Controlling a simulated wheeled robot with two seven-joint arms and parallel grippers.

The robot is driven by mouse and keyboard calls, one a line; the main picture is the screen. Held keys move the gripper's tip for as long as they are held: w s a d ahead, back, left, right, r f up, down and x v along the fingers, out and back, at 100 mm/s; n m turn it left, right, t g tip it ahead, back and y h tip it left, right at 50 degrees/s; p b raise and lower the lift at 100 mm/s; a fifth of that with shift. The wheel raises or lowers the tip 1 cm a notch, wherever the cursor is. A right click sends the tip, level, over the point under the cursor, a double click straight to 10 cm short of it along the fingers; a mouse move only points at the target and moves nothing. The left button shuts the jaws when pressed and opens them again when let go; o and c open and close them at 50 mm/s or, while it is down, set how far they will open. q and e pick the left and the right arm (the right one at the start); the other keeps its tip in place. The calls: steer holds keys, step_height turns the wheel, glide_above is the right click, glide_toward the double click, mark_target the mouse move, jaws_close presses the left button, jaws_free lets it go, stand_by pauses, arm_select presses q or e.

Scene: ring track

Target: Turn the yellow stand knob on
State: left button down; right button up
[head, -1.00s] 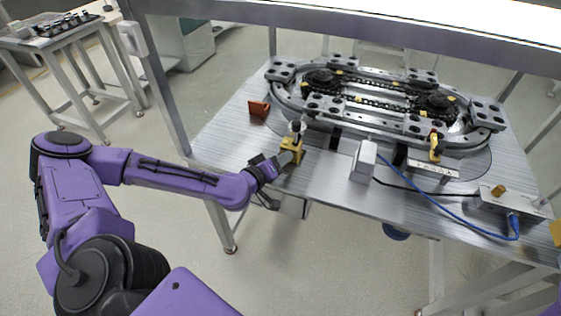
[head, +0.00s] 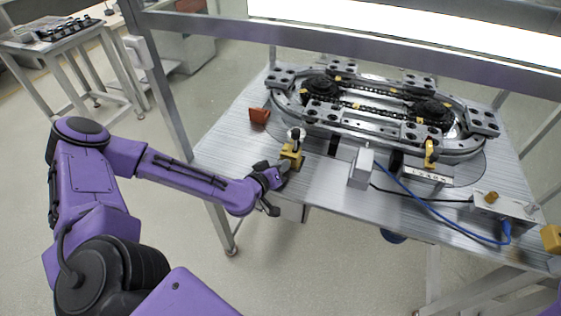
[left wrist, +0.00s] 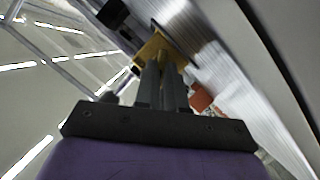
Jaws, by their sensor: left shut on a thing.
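The yellow stand (head: 291,157) stands near the front left edge of the metal table, with a white and black piece (head: 296,135) on top. My left gripper (head: 285,168) is at the stand's near left side, its fingers pointing at it. In the left wrist view the yellow stand (left wrist: 152,46) is just beyond my left gripper's fingertips (left wrist: 161,68). The fingers are close together, with a small yellow part between their tips, which I take for the knob. The knob is mostly hidden by the fingers. My right gripper is not in view.
A ring track (head: 375,110) fills the back of the table (head: 225,145). An orange-red block (head: 259,115) lies left of the stand. A white box (head: 361,168), a blue cable (head: 440,208) and a connector box (head: 505,207) are to the right. A frame post (head: 168,90) rises at left.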

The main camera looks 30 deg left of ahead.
arm_select(q)
steer(key=m+p, duration=0.1)
steer(key=m+g+y+p, duration=0.1)
steer(key=p, duration=0.1)
steer(key=shift+w+d+r+m, duration=0.1)
steer(key=shift+d+r+m, duration=0.2)
steer(key=shift+r, duration=0.05)
steer(key=shift+w+d+f+m+y+p, duration=0.1)
steer(key=shift+d+m+y+p, duration=0.05)
steer(key=shift+m+y+p, duration=0.4)
steer(key=shift+d+m+y+p, duration=0.1)
steer(key=shift+m+y+p, duration=0.25)
steer(key=shift+m+y, duration=0.3)
steer(key=shift+d+f+m+g+y, duration=0.15)
steer(key=shift+m+y, duration=0.25)
steer(key=shift+m, duration=0.2)
steer(key=shift+d+m+g+y, duration=0.15)
steer(key=shift+m+y, duration=0.25)
steer(key=shift+m, duration=0.2)
steer(key=m, duration=0.1)
steer(key=m+y, duration=0.2)
steer(key=shift+d+f, duration=0.2)
steer(key=shift+f, duration=0.05)
steer(key=shift+m, duration=0.3)
steer(key=c, duration=1.2)
jaws_free()
